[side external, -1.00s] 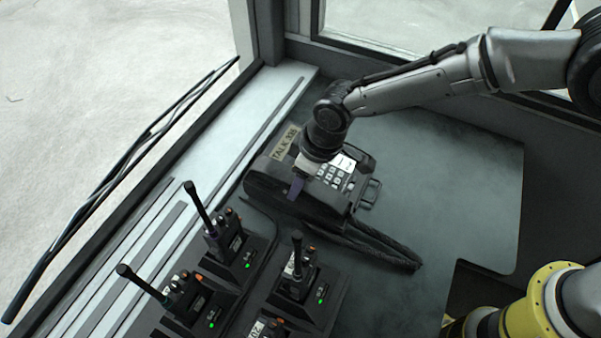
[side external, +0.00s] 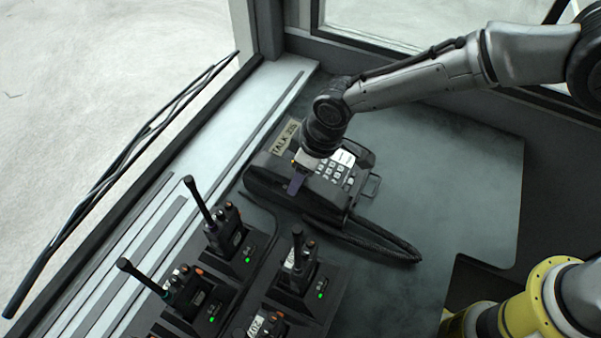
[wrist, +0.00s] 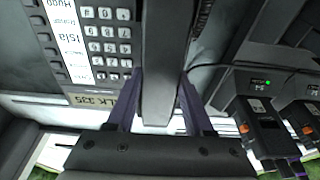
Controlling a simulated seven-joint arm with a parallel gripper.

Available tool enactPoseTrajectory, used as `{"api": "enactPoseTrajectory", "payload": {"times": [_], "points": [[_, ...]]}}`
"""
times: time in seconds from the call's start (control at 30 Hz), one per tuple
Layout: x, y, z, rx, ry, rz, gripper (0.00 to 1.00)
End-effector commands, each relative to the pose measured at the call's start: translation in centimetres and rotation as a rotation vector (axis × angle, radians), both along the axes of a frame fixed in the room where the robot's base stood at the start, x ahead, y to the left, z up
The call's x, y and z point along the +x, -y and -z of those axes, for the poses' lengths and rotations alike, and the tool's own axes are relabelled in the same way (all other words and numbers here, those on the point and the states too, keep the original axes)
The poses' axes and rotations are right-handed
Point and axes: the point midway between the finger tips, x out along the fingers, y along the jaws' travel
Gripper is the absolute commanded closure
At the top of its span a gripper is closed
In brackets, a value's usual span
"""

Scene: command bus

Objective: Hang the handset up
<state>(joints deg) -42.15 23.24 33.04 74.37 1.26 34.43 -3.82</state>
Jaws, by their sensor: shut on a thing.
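The desk phone (side external: 340,172) sits on the dark desk, with its keypad and a "TALK 335" label facing up. The dark handset (side external: 262,188) lies along the phone's left side, at or just above the cradle. I cannot tell whether it touches. My gripper (side external: 297,185) points down at the handset's middle. In the wrist view, its purple fingers (wrist: 160,85) stand on both sides of the grey handset grip (wrist: 165,50), shut on it. The keypad (wrist: 100,40) shows left of the grip. The handset's underside and the cradle are hidden.
A thick dark cord (side external: 385,245) lies on the desk in front of the phone. Several radios in chargers with green lights, such as one radio (side external: 226,232), stand at the lower left. The desk (side external: 450,190) right of the phone is clear. A window ledge is at left.

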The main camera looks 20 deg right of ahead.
Motion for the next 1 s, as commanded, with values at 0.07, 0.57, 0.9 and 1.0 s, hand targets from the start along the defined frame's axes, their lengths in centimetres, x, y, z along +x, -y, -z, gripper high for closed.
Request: {"api": "enactPoseTrajectory", "payload": {"times": [0.07, 0.57, 0.9, 1.0], "points": [[0.0, 0.0, 0.1, 0.001, 0.001, 0.0, 1.0], [0.0, 0.0, 0.1, 0.0, 0.0, 0.0, 0.13], [-0.2, 0.2, -0.9, 0.001, 0.001, 0.0, 0.13], [-0.4, 0.4, -2.4, 0.002, 0.002, 0.0, 0.13]]}}
